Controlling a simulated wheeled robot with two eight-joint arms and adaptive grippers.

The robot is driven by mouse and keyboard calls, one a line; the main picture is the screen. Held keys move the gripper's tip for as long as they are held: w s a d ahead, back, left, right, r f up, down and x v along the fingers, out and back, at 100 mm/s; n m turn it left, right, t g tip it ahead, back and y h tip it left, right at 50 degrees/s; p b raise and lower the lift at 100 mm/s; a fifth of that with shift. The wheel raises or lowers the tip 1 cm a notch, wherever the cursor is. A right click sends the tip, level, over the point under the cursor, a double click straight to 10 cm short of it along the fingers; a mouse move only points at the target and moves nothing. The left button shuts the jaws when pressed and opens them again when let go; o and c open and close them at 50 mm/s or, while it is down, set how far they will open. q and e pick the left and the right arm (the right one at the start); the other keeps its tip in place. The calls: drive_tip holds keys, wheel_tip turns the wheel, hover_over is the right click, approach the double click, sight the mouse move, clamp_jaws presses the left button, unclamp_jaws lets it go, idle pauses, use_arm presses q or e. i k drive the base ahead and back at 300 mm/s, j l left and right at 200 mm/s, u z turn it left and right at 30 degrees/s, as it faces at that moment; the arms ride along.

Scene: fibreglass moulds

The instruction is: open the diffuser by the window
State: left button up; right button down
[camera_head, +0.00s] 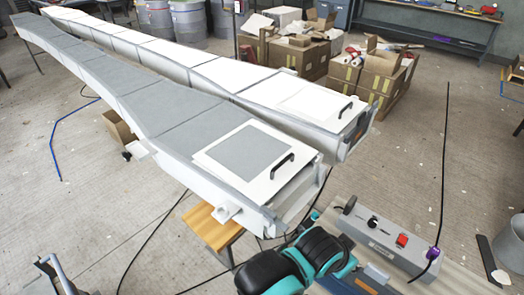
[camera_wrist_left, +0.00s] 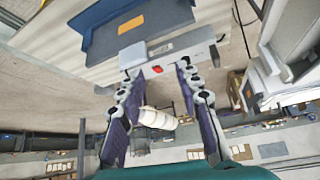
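Two long pale ducts lie side by side in the head view. The near one has a grey top (camera_head: 150,104) and a lid panel (camera_head: 212,157) with a black handle (camera_head: 283,167). The far one is whiter (camera_head: 226,70), with a lid (camera_head: 292,103) and black handle (camera_head: 345,110). Both lids look closed. No label or window shows, so I cannot tell which is the diffuser. My left gripper (camera_wrist_left: 157,72) has its purple fingers apart in the wrist view, with no clear grip on anything. My right gripper is not identifiable.
A grey control box (camera_head: 390,240) with a knob and red switch stands at lower right beside my teal arm. Cardboard boxes (camera_head: 383,80), metal drums (camera_head: 188,22) and a back bench (camera_head: 430,30) stand behind. Cables cross the floor. Floor at left is mostly clear.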

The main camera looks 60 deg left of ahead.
sight(257, 159)
drive_tip(key=j+u, duration=0.1)
drive_tip(key=u, duration=1.85)
